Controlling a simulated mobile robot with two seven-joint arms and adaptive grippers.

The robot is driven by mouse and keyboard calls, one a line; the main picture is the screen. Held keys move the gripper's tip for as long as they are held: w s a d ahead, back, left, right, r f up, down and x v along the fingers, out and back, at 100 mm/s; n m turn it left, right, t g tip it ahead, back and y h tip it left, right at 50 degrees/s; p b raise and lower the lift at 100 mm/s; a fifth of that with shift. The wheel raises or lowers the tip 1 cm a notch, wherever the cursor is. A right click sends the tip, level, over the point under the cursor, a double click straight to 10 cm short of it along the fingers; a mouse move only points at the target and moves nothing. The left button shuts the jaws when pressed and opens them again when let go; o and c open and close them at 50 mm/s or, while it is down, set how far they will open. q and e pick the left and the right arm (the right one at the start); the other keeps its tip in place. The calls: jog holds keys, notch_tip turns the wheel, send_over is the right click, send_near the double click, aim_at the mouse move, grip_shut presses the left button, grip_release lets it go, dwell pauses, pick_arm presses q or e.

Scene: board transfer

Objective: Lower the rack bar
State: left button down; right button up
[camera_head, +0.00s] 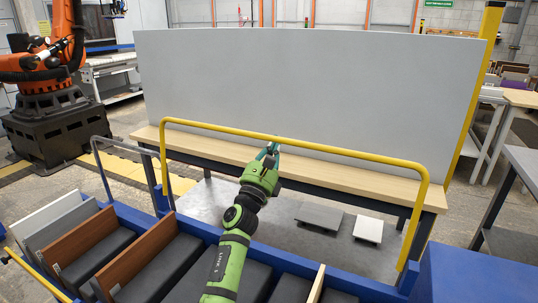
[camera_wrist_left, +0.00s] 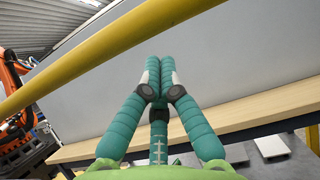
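The yellow rack bar (camera_head: 330,150) stands raised above the blue rack (camera_head: 205,228) in the head view. Its long top rail runs across in front of the workbench, and its right leg comes down to the rack's right end. The bar also crosses the left wrist view (camera_wrist_left: 85,60) diagonally, close to the camera. My left gripper (camera_head: 270,150) is just at the rail. In the left wrist view its teal fingers (camera_wrist_left: 160,70) have their tips together, with nothing seen between them. The rail passes above the tips there; I cannot tell whether they touch. My right gripper is not in view.
A wooden-topped bench (camera_head: 340,176) with a tall grey panel (camera_head: 310,85) stands behind the bar. Brown boards (camera_head: 85,238) stand in the rack's left part. Flat plates (camera_head: 319,215) lie under the bench. An orange robot (camera_head: 45,60) stands at the left.

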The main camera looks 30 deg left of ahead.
pick_arm(q)
jog(key=s+p, duration=0.1)
jog(key=s, duration=0.1)
jog(key=s+r+p, duration=0.1)
jog(key=shift+s+d, duration=0.1)
jog(key=shift+s, duration=0.25)
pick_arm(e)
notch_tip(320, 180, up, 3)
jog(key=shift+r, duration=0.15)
